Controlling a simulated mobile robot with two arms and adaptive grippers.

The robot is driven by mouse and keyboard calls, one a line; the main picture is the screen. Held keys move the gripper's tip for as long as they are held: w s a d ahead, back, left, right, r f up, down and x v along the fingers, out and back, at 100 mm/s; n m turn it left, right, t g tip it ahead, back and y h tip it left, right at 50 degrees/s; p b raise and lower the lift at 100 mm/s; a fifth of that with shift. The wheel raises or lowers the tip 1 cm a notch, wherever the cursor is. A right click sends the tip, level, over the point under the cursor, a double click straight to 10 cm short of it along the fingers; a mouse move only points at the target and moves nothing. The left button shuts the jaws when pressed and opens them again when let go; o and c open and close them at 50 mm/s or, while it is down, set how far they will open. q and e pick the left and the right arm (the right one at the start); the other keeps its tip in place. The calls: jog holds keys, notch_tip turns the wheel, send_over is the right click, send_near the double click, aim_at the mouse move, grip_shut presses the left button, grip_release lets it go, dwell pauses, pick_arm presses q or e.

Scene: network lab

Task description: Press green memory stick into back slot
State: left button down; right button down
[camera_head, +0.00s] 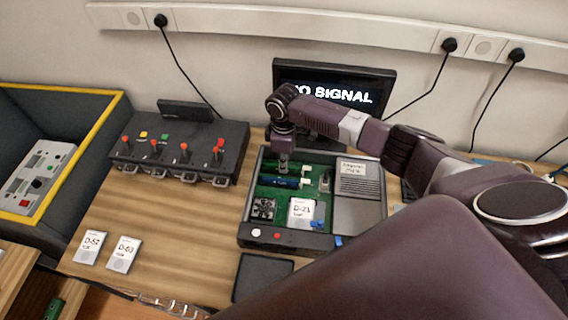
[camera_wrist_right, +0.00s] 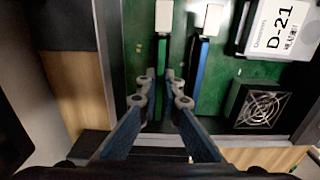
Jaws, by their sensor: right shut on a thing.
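My right gripper (camera_head: 283,164) points down into the open case (camera_head: 373,212) at its back left. In the right wrist view, its fingers (camera_wrist_right: 160,82) are closed around a thin green memory stick (camera_wrist_right: 162,52). The stick lies in line with the back slot, whose white end latch (camera_wrist_right: 164,17) shows beyond it. The fingers hide much of the stick, and I cannot tell how deep it sits. A blue memory stick (camera_head: 285,183) stands in the neighbouring front slot; it also shows in the right wrist view (camera_wrist_right: 200,66). My left gripper is out of view.
The case also holds a fan (camera_head: 263,209) and a white drive labelled D-21 (camera_head: 301,213). A monitor (camera_head: 334,93) reading "NO SIGNAL" stands behind. A black switch box (camera_head: 180,150) is at the left, with two white drives (camera_head: 123,254) in front. Bare wood lies between.

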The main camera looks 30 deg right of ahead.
jog(key=c, duration=2)
grip_release()
jog(key=shift+s+f, duration=0.15)
jog(key=shift+c, duration=0.2)
jog(key=o, duration=0.4)
jog(key=shift+c, duration=0.2)
notch_tip(320, 180, up, 8)
jog(key=p, duration=0.8)
